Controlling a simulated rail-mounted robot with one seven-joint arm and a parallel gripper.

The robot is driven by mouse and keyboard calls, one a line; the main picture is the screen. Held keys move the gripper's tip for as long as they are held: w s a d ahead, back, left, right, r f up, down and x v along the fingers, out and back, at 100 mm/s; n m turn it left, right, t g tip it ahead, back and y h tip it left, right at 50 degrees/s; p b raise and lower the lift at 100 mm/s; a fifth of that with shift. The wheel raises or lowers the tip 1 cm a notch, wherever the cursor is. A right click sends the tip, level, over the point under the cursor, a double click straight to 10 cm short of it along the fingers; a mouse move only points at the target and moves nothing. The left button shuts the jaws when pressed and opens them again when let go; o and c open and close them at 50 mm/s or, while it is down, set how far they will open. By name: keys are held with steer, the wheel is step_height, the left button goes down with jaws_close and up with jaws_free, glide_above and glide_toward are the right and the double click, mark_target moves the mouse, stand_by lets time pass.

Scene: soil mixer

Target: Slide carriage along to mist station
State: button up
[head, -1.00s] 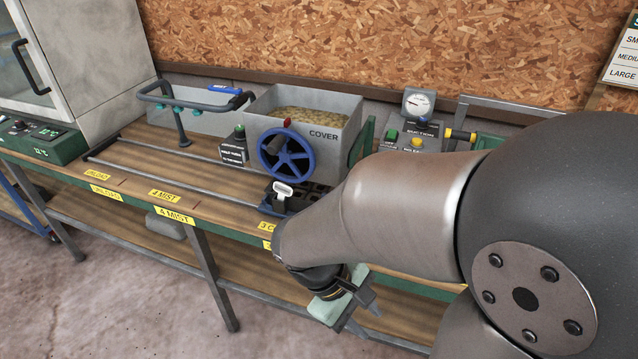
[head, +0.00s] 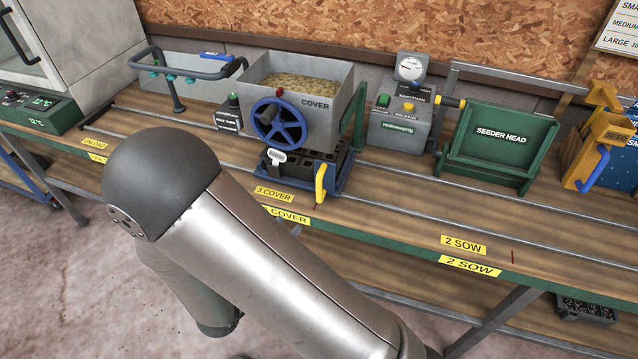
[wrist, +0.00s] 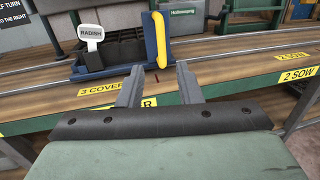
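The blue carriage (head: 339,184) sits on the rails at the 3 COVER label (head: 274,194), under the cover hopper (head: 337,110). It carries a black cell tray (head: 325,159), a white tag (head: 276,156) reading RADISH in the wrist view (wrist: 91,33), and an upright yellow handle (head: 320,183). The handle also shows in the wrist view (wrist: 162,38). My gripper (wrist: 160,84) is open and empty, in front of the carriage and apart from the handle. The mist station's pipe frame with teal nozzles (head: 184,56) stands at left. Its 4 MIST label is hidden.
The cover hopper has a blue handwheel (head: 280,123). A suction control box (head: 400,115) and the green seeder head (head: 500,140) stand to the right. The rails left of the carriage look clear where visible; my arm hides part of the bench front.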

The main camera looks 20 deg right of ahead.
mark_target(318, 188)
steer(key=p+x, duration=0.3)
steer(key=x, duration=1.2)
steer(key=shift+s, duration=0.1)
jaws_close()
